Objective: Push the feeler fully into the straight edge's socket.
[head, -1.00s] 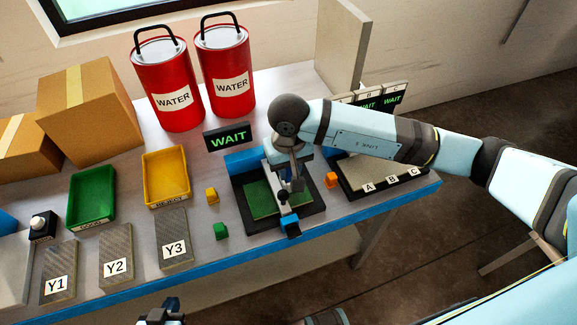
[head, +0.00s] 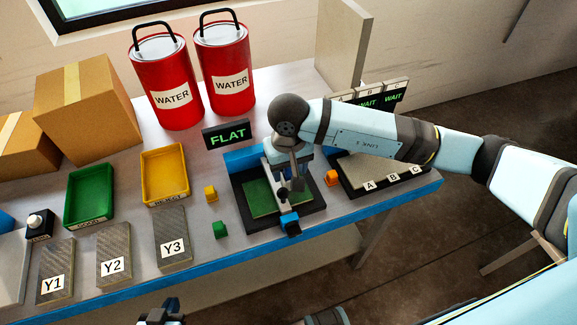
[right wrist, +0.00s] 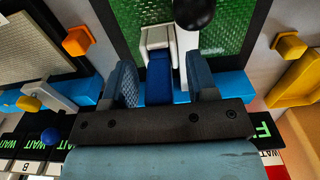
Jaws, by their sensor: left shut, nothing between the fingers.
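The straight edge (head: 288,207), a pale bar with a blue end, lies across the green panel (head: 260,198) in a black tray. The wrist view shows a white bracket-like part (right wrist: 157,38) and a blue piece (right wrist: 159,80) on it. A dark round knob (right wrist: 194,12) beside the bracket may be the feeler's; I cannot tell how deep it sits in any socket. My right gripper (right wrist: 161,78) has its fingers apart on either side of the blue piece, with visible gaps. My left gripper (head: 163,310) is shut and empty at the bottom edge.
An orange block (head: 331,178), a yellow block (head: 211,193) and a green block (head: 220,229) stand around the tray. Green (head: 90,217) and yellow (head: 147,190) bins and labelled plates are to the left. A sign (head: 227,135) reads FLAT. Red water cans (head: 166,100) stand behind.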

